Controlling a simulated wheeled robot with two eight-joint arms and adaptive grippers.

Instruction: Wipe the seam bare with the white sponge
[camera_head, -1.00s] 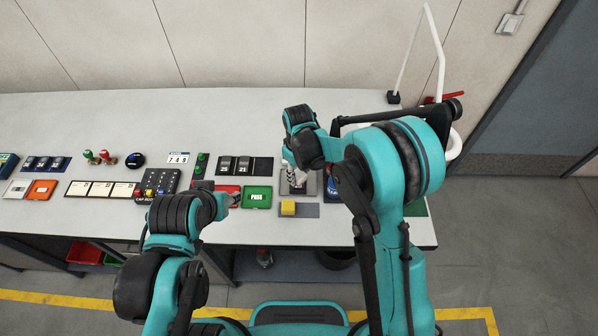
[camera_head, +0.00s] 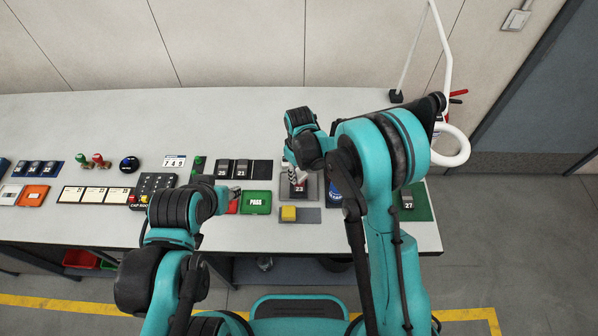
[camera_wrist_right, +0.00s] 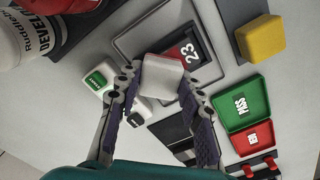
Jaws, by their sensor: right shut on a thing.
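In the right wrist view, my right gripper (camera_wrist_right: 163,95) is shut on a white block, the sponge (camera_wrist_right: 163,76). The sponge is over the near edge of the red-and-dark part marked 23 (camera_wrist_right: 187,55); I cannot tell whether it touches. Part 23 sits on a grey plate (camera_wrist_right: 137,42). In the head view, my right gripper (camera_head: 293,174) points down at part 23 (camera_head: 300,189), and its arm covers some of the plate. The seam itself is too small to make out. My left gripper (camera_head: 222,197) is by the red tray, its fingers mostly hidden.
A yellow block (camera_head: 288,214) sits on a grey mat in front of the plate. The green PASS tray (camera_head: 257,201) and the red tray (camera_head: 233,205) are left of it. A developer can (camera_wrist_right: 25,38) stands close by. Part 27 (camera_head: 407,201) lies on a green mat at right.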

